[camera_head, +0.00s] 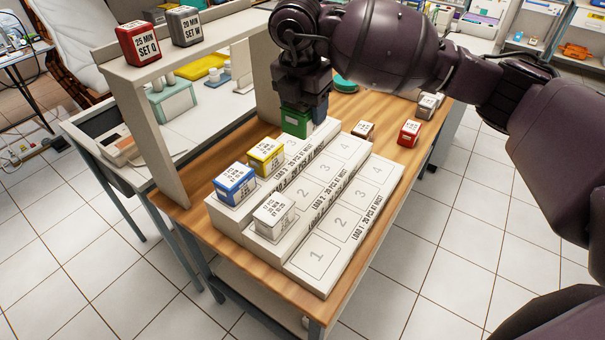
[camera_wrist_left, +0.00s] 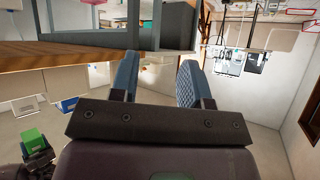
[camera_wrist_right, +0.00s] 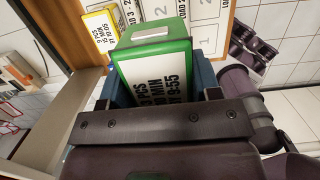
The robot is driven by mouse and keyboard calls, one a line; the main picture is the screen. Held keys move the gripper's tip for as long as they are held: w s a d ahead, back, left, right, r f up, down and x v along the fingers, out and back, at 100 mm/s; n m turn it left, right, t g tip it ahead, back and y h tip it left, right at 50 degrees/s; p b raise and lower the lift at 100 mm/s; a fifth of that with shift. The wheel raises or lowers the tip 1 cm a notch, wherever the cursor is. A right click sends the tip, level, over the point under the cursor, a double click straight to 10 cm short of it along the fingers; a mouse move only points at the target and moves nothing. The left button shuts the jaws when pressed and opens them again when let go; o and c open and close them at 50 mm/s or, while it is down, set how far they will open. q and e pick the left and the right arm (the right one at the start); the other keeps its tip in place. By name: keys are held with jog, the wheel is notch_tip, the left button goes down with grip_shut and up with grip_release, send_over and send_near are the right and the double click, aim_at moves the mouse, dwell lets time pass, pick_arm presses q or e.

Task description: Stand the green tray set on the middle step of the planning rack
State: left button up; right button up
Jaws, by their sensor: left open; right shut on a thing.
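The green tray set (camera_head: 296,123) is a green box with a white printed label. My right gripper (camera_head: 304,101) is shut on it, and its fingers show on either side in the right wrist view (camera_wrist_right: 160,85). The box is at the back, highest step of the white planning rack (camera_head: 318,255), near number 3; I cannot tell whether it touches. The middle step (camera_head: 303,192) has a white box (camera_head: 274,214) at its near end and looks clear beyond. My left gripper (camera_wrist_left: 158,70) is open and empty, outside the head view.
A blue box (camera_head: 234,184) and a yellow box (camera_head: 266,157) stand on the back step. The front step is empty. An upright frame holding two boxes borders the rack's left.

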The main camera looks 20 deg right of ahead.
jog(key=shift+w+a, duration=0.1)
jog(key=shift+w, duration=0.05)
jog(key=shift+f, duration=0.3)
notch_tip(320, 180, down, 14)
jog(key=shift+f+b, duration=0.1)
jog(key=shift+b, duration=0.45)
notch_tip(320, 180, down, 5)
jog(key=shift+f+b, duration=0.1)
jog(key=shift+b, duration=0.2)
jog(key=o, duration=0.8)
jog(key=shift+c, duration=0.2)
